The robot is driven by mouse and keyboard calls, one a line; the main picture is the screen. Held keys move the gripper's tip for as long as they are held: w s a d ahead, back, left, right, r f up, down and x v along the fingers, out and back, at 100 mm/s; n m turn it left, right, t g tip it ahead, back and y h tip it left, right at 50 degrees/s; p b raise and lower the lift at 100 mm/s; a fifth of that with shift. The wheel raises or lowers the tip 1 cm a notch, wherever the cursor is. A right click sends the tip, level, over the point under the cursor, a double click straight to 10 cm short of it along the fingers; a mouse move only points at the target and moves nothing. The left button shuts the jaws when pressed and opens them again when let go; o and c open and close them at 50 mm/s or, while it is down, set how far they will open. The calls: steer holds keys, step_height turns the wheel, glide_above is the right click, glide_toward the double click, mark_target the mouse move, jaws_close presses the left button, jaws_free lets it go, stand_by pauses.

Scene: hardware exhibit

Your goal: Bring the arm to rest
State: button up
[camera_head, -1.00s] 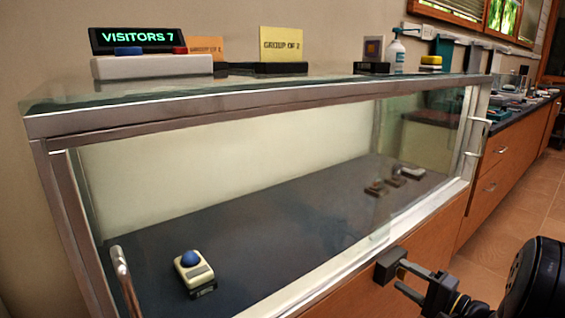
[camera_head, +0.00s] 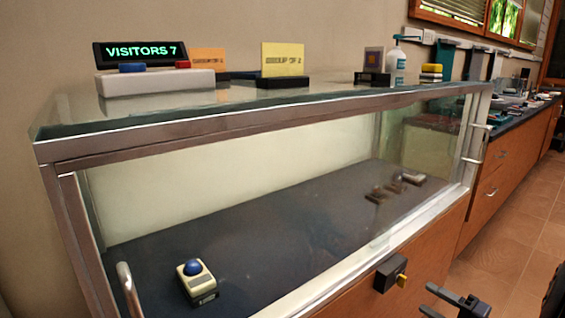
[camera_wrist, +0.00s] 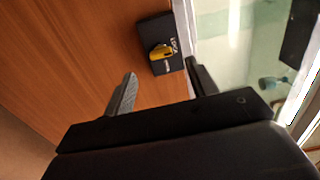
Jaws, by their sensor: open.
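My gripper (camera_head: 428,299) is at the lower right of the head view, in front of the wooden cabinet front and apart from it. Its jaws are open and empty. In the wrist view my gripper (camera_wrist: 160,72) shows two spread dark fingers, with a black lock box (camera_wrist: 158,30) beyond them. A yellow key or knob (camera_wrist: 161,52) sits on the box's face. In the head view the lock box (camera_head: 385,272) and its yellow knob (camera_head: 402,280) are left of my gripper. Much of my arm is outside the head view.
A glass display case (camera_head: 250,215) stands above the wooden front, with a metal handle (camera_head: 130,290) at left. A beige box with a blue button (camera_head: 195,280) lies inside. Signs and small devices stand on top. Tiled floor (camera_head: 495,272) lies clear at right.

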mark_target(405, 283)
steer(key=v, duration=0.4)
steer(key=b+x, duration=0.2)
steer(key=x, duration=0.9)
steer(key=shift+a+f+b, duration=0.1)
steer(key=shift+f+b, duration=0.05)
steer(key=shift+b, duration=0.25)
steer(key=shift+r+m+p, duration=0.3)
steer(key=shift+r+p, duration=0.1)
steer(key=shift+p, duration=0.5)
steer(key=m+p, duration=0.4)
steer(key=p, duration=0.2)
steer(key=shift+s+p, duration=0.1)
steer(key=shift+p, duration=0.3)
steer(key=m+p, duration=0.5)
steer(key=p, duration=0.1)
steer(key=shift+r+p, duration=0.1)
steer(key=shift+p, duration=0.3)
steer(key=shift+d+m+p, duration=0.15)
steer(key=shift+m+p, duration=2)
steer(key=shift+p, duration=0.25)
steer(key=shift+d+m+p, duration=0.15)
steer(key=shift+m+p, duration=2)
steer(key=shift+p, duration=0.2)
